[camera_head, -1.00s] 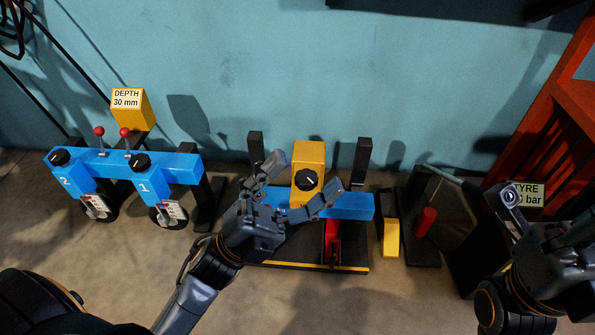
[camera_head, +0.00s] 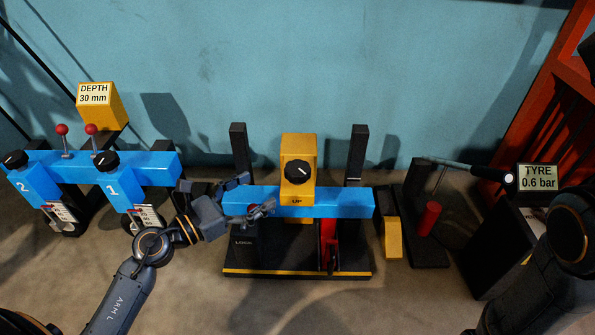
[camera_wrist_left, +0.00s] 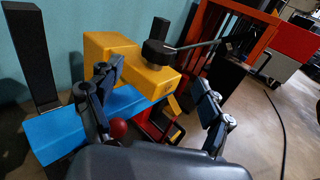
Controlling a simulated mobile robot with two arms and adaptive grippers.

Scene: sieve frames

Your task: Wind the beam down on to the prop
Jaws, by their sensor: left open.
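The blue beam (camera_head: 345,203) lies level between two black uprights. A yellow block marked UP (camera_head: 298,150) stands at its middle with a black knob (camera_head: 297,172) on its front; the left wrist view shows the knob (camera_wrist_left: 158,52) with a long dark handle. A red upright piece (camera_head: 329,240) stands below the beam; I cannot tell if they touch. My left gripper (camera_head: 259,194) is open and empty at the beam's left end, left of the knob. In the left wrist view a red ball (camera_wrist_left: 118,127) shows beside the left finger. My right gripper is out of view.
A black base (camera_head: 290,262) with a yellow front edge carries the beam. A second blue frame (camera_head: 150,165) with red-topped levers stands left. A yellow wedge (camera_head: 392,238), a red cylinder (camera_head: 428,218) and the TYRE sign (camera_head: 537,177) stand right. Floor in front is clear.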

